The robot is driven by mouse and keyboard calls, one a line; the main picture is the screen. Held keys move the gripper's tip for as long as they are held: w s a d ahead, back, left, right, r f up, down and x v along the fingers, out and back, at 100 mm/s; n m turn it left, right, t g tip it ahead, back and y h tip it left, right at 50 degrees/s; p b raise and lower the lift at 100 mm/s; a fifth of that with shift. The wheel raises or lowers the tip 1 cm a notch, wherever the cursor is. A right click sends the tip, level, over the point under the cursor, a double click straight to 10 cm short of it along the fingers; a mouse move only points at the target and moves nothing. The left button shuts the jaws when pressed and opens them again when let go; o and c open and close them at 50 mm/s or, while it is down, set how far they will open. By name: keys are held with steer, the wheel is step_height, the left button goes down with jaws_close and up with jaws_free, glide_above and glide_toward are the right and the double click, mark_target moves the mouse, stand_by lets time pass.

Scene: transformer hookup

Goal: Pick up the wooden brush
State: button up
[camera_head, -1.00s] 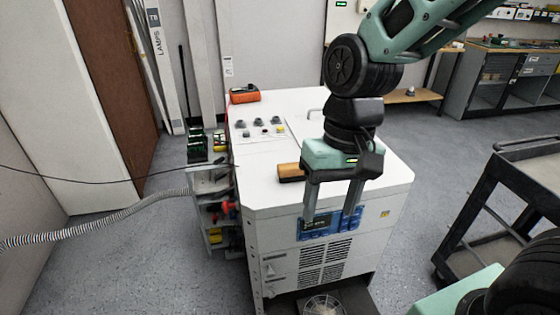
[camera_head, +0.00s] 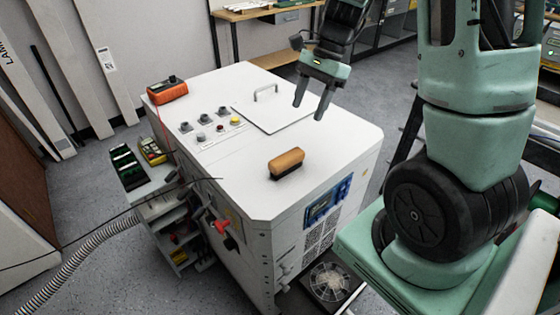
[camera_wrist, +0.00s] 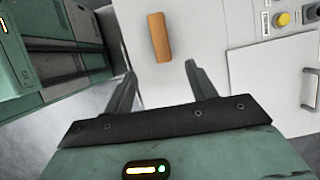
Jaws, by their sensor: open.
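The wooden brush (camera_head: 286,162) lies on the white top of the cabinet (camera_head: 225,180), near its front edge, with its tan wooden back up and dark bristles below. In the wrist view the brush (camera_wrist: 159,37) is ahead of the fingertips, a little left of the middle between them. My gripper (camera_head: 310,110) is open and empty. It hangs above the cabinet's back right part, to the right of and behind the brush in the head view. In the wrist view both fingers (camera_wrist: 160,75) are spread apart with nothing between them.
A metal handle (camera_head: 265,90) stands up from the lid at the cabinet's back. Knobs and buttons (camera_head: 212,127) sit at the left of the top, with an orange meter (camera_head: 167,91) behind them. A side shelf (camera_head: 150,185) holds small items. The top around the brush is clear.

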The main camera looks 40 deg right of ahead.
glide_toward(288, 155)
steer(key=x, duration=0.5)
steer(key=shift+s+f, duration=0.15)
steer(key=shift+f, duration=0.05)
steer(key=x, duration=0.4)
steer(key=shift+a, duration=0.25)
steer(key=shift+a+f, duration=0.2)
steer(key=shift+f, duration=0.25)
steer(key=shift+f+b, duration=0.25)
steer(key=shift+b, duration=0.15)
steer(key=c, duration=1.1)
step_height(288, 155, up, 11)
steer(key=shift+f+p, duration=0.2)
steer(key=shift+p, duration=0.6)
